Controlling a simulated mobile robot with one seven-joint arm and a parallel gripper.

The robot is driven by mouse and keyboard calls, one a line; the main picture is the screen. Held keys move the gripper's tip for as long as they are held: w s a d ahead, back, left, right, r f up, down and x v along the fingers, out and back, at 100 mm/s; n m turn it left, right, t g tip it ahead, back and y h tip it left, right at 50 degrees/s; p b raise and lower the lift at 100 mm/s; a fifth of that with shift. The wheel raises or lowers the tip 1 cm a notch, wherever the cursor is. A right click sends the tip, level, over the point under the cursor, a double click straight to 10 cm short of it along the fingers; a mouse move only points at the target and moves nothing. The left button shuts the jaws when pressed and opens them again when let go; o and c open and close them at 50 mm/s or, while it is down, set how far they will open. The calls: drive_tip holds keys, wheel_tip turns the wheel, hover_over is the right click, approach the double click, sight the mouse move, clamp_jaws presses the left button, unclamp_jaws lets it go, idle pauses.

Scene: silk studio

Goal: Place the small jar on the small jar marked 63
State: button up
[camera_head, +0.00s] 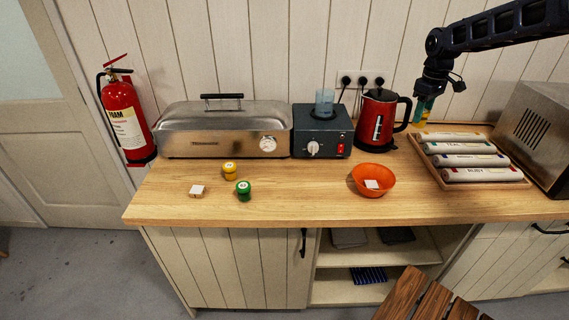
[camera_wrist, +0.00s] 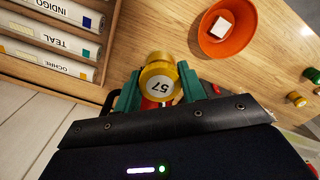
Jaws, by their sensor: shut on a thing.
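My gripper (camera_head: 422,112) is raised at the right, beside the red kettle and behind the rolls tray. In the wrist view its green fingers (camera_wrist: 165,90) are shut on a small yellow jar (camera_wrist: 158,68) whose pale label reads 57. A yellow-topped jar (camera_head: 230,171) and a green-topped jar (camera_head: 243,190) stand close together on the left of the counter, far from my gripper. They show small at the right edge of the wrist view, the yellow one (camera_wrist: 297,98) and the green one (camera_wrist: 311,75). I cannot read a 63 on either.
An orange bowl (camera_head: 373,190) holding a white block stands mid-counter. A tray (camera_head: 444,182) of labelled rolls lies at right. The red kettle (camera_head: 377,125), dark heater box (camera_head: 320,137) and steel cooker (camera_head: 222,131) line the back. A white block (camera_head: 197,190) lies left of the jars.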

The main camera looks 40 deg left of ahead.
drive_tip(key=s+a+r+n, duration=0.3)
drive_tip(key=s+a+n, duration=0.1)
drive_tip(key=s+a, duration=1.6)
drive_tip(key=n, duration=0.4)
hover_over(243, 185)
wheel_tip(243, 185, down, 17)
drive_tip(key=shift+d+f, duration=0.1)
drive_tip(key=o, duration=1)
drive_tip(key=shift+f, duration=0.15)
